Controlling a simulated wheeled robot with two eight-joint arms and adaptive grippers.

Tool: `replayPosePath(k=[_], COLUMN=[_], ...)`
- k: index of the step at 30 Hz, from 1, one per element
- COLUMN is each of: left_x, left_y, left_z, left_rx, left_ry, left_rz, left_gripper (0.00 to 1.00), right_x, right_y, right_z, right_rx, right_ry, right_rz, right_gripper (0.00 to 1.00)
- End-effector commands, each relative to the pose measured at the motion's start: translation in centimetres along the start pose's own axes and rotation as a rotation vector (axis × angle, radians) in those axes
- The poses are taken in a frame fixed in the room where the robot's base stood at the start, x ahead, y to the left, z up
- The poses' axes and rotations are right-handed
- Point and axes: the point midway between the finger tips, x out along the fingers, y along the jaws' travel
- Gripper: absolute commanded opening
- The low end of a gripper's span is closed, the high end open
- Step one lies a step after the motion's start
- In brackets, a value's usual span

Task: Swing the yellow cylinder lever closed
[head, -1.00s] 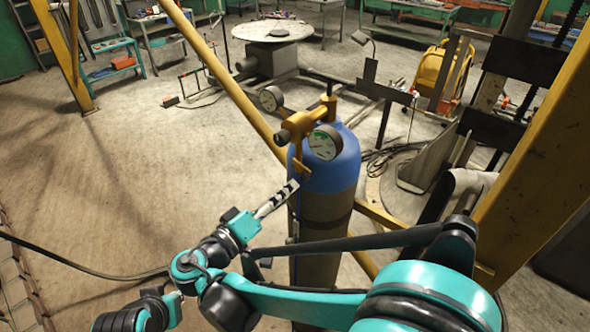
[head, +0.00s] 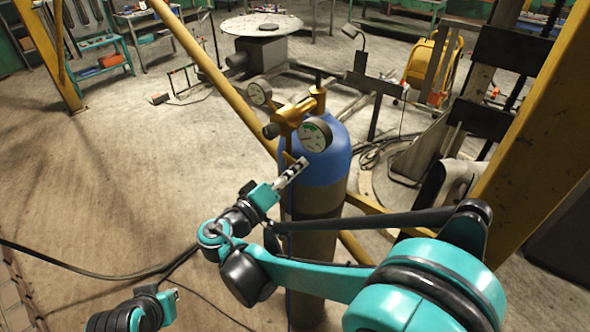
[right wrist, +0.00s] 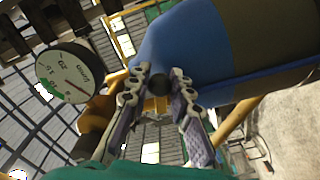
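A blue-topped gas cylinder (head: 318,165) stands upright in the middle of the head view, with a brass-yellow valve and regulator (head: 290,115) on top. A small yellow lever (head: 287,157) hangs at the cylinder's left side, below the regulator, partly hidden. My right gripper (head: 300,163) is just in front of the cylinder's shoulder, close to the lever; I cannot tell whether they touch. In the right wrist view its two fingers (right wrist: 160,75) are apart, with yellow metal (right wrist: 155,104) visible between them. What seems my left gripper (head: 172,292) is low at left; its fingers are unclear.
Two gauges (head: 315,136) stick out from the regulator, close above my right gripper; one also shows large in the right wrist view (right wrist: 70,78). A yellow slanted pole (head: 215,75) passes behind the cylinder. A black cable (head: 75,264) crosses the floor at left, where there is free room.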

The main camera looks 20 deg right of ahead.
Motion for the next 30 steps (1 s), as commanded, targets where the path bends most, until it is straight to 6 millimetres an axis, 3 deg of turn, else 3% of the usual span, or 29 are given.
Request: replayPosePath(k=[7,16,25,26,27,28,30], left_x=[-0.1,-0.3,-0.3,-0.3,-0.3,-0.3,-0.3], left_y=[0.0,0.0,0.0,0.0,0.0,0.0,0.0], left_z=[0.0,-0.2,-0.2,-0.2,-0.2,-0.2,-0.2], left_rx=[0.000,0.000,0.000,0.000,0.000,0.000,0.000], left_ry=[0.000,0.000,0.000,0.000,0.000,0.000,0.000], left_rz=[0.000,0.000,0.000,0.000,0.000,0.000,0.000], left_gripper=[0.00,0.00,0.00,0.00,0.00,0.00,0.00], right_x=[0.0,0.0,0.0,0.0,0.0,0.0,0.0], right_y=[0.2,1.2,1.3,1.3,1.3,1.3,1.2], right_z=[-0.1,-0.5,-0.5,-0.5,-0.5,-0.5,-0.5], right_rx=[-0.034,-0.274,-0.289,-0.289,-0.289,-0.288,-0.288], right_ry=[0.000,-0.001,-0.001,-0.001,-0.001,-0.001,-0.001], right_rz=[0.000,0.000,0.001,0.001,0.001,0.001,0.001], right_gripper=[0.00,0.00,0.00,0.26,0.36,0.42,0.42])
